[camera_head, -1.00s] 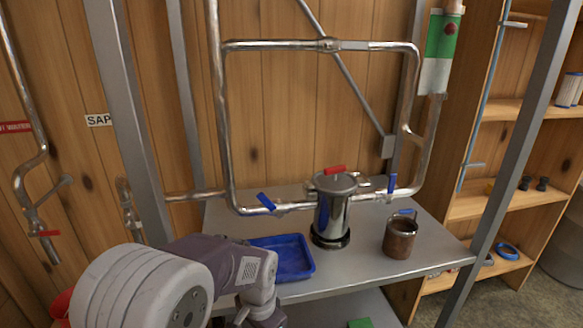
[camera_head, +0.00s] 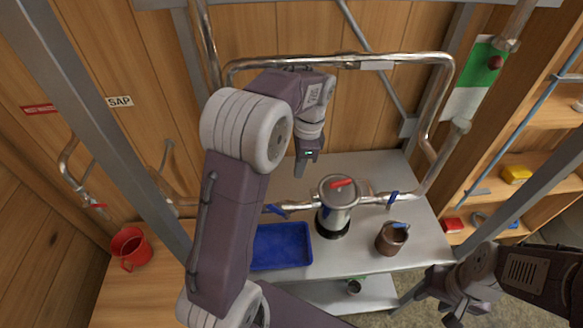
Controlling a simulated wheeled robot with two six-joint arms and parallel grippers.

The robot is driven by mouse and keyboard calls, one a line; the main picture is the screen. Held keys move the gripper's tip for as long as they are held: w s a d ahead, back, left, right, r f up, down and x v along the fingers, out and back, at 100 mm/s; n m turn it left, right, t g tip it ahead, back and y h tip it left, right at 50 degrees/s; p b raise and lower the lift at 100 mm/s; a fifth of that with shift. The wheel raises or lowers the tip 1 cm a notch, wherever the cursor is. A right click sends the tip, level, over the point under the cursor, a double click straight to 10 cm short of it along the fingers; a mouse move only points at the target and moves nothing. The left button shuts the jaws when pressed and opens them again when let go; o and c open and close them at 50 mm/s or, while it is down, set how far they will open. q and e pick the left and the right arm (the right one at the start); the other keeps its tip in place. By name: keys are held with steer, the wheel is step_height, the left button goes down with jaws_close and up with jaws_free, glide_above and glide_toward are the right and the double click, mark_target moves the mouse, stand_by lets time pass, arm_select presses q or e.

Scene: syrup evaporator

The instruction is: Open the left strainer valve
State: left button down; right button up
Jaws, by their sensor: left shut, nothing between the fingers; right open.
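The left strainer valve's blue handle (camera_head: 275,210) sits on the pipe left of the steel strainer canister (camera_head: 337,208), partly behind my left arm. The handle looks slanted to the pipe. The right valve's blue handle (camera_head: 392,199) is right of the canister. My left gripper (camera_head: 299,172) is shut and empty, pointing down above the lower pipe, up and to the right of the left handle and apart from it. My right gripper (camera_head: 455,312) is at the lower right, open and away from the valves.
The steel pipe loop (camera_head: 400,61) runs above. Metal posts (camera_head: 90,120) flank the table; wooden shelves are at right.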

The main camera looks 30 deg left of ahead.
arm_select(q)
steer(key=p, duration=0.1)
glide_above(279, 210)
steer(key=w+d, duration=0.3)
step_height(279, 210, down, 10)
steer(key=shift+s+a+f+p, duration=0.45)
steer(key=shift+s+a, duration=0.1)
steer(key=shift+a, duration=0.1)
steer(key=shift+s+a+f+p, duration=0.3)
steer(key=shift+s+a+f, duration=0.15)
steer(key=shift+s+a, duration=0.15)
arm_select(e)
steer(key=s+r, duration=0.2)
steer(key=r, duration=0.1)
arm_select(q)
steer(key=shift+s, duration=0.1)
